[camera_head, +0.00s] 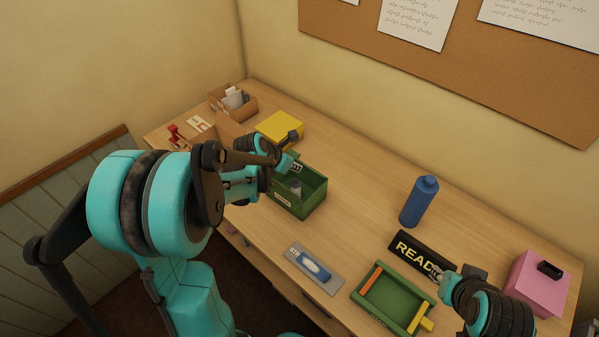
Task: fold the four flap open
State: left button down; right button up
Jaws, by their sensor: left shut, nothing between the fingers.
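An open cardboard box (249,100) with pale items inside stands at the back left corner of the table. I cannot make out four separate flaps on it. My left gripper (296,167) is shut and empty, over the back left side of a green open box (313,198). A grey object (295,187) is inside that green box. My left arm hides part of the table around it. My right gripper (436,273) is at the lower right, by the dark READ sign (408,244); its fingers are too small to judge.
A yellow box (279,124) stands behind my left gripper. The middle of the wooden table (360,205) is clear.

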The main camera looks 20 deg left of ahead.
aim_at(295, 182)
pick_arm(q)
jog(key=shift+w, duration=0.1)
dwell(0.4)
jog(key=shift+w+d, duration=0.25)
jog(key=shift+w, duration=0.45)
jog(key=shift+w+d, duration=0.2)
jog(key=shift+w, duration=0.45)
jog(key=shift+s, duration=0.1)
jog(key=w+p+v, duration=0.1)
jog(key=p+v, duration=0.3)
jog(key=v, duration=0.2)
jog(key=shift+r, duration=0.65)
jog(key=shift+s+d, duration=0.1)
jog(key=shift+s, duration=0.05)
